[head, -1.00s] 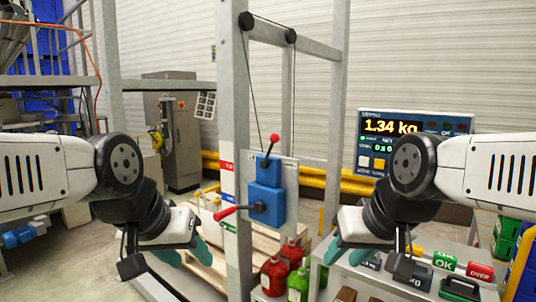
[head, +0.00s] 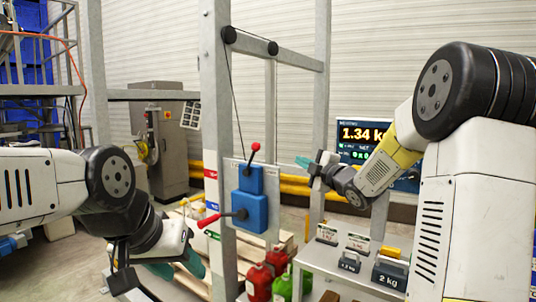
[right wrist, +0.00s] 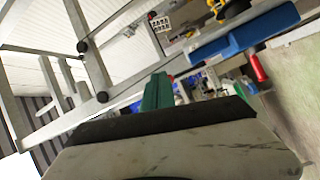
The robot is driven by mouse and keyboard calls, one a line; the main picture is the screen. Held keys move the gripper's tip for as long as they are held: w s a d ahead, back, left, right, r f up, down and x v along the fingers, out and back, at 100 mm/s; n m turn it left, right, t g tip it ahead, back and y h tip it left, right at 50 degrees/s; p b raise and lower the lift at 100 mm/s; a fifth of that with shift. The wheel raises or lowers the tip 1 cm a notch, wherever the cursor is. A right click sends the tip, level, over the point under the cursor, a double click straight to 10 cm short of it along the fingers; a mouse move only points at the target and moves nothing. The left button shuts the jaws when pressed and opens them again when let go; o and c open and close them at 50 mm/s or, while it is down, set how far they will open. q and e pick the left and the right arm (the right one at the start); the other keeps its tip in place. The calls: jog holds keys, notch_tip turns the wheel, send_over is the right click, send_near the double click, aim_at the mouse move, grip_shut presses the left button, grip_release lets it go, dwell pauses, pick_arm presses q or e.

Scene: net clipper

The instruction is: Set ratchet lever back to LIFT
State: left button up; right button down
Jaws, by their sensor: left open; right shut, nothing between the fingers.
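A blue ratchet box (head: 252,205) is mounted on a grey plate on the upright post. A thin lever with a red knob (head: 255,147) rises from its top, tilted slightly right. A second lever with a red handle (head: 208,220) points left from its lower part. I cannot tell which one is the ratchet lever. My right gripper (head: 316,164), with teal fingers, is shut and empty, to the right of the box and apart from it. Its fingers (right wrist: 158,92) show in the right wrist view. My left gripper (head: 190,265) is open and empty, low and left of the box.
The metal post (head: 217,120) carries red, blue and green labels and a cord over black pulleys. A display reading 1.34 (head: 362,134) is partly behind my right arm. Red canisters (head: 260,280) and weights (head: 390,273) stand below at the right.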

aim_at(259, 148)
jog(key=shift+s+a+f+n+g+y, duration=0.1)
jog(key=shift+a+f+n+g+y, duration=0.2)
jog(key=shift+n+y, duration=0.7)
jog(key=shift+s+a+f+n+g+y, duration=0.1)
jog(key=shift+a+f+n+y, duration=0.35)
jog(key=shift+n+y, duration=0.5)
jog(key=shift+s+a+f+n+g+y, duration=0.1)
jog(key=shift+a+f+n+g+y, duration=0.2)
jog(key=shift+n+y, duration=0.65)
jog(key=shift+a, duration=0.1)
jog(key=x, duration=1.4)
jog(key=shift+w, duration=0.15)
